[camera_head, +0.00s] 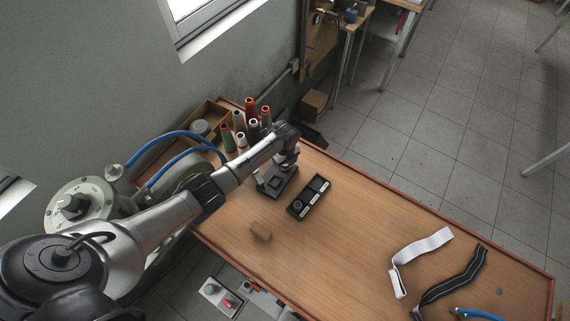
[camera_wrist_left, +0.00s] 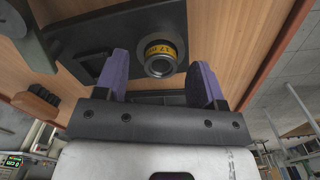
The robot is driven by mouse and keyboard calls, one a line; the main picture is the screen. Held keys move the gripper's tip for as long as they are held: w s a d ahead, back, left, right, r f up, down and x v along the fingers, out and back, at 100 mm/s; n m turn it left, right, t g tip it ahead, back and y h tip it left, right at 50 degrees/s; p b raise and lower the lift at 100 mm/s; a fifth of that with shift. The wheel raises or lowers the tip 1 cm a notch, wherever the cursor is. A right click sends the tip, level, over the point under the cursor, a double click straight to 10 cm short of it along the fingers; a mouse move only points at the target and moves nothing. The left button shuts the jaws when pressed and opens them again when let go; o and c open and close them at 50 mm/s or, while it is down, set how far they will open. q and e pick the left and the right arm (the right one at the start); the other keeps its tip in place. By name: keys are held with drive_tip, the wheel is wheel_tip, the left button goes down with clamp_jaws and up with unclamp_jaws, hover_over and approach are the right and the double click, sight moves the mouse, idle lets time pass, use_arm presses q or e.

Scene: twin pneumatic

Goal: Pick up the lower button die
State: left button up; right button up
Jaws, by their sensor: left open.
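The lower button die (camera_wrist_left: 160,57) shows in the left wrist view as a short dark metal cylinder with a yellow lettered band and a round, hollow-looking end. My left gripper (camera_wrist_left: 158,66) is open, with one purple finger on each side of the die and visible gaps between. In the head view my left gripper (camera_head: 288,160) is over a small dark block (camera_head: 280,186) at the table's far end; the die cannot be made out there. My right gripper is in neither view.
A black compartment tray (camera_head: 308,198) lies just right of the block. Thread spools (camera_head: 250,108) stand close behind the arm. A small brown block (camera_head: 261,231) lies nearer. White (camera_head: 425,247) and black (camera_head: 452,277) straps lie to the right. The table's middle is clear.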

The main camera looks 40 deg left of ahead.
use_arm(q)
drive_tip(key=shift+f, duration=0.3)
drive_tip(key=c, duration=1.1)
drive_tip(key=shift+r, duration=0.15)
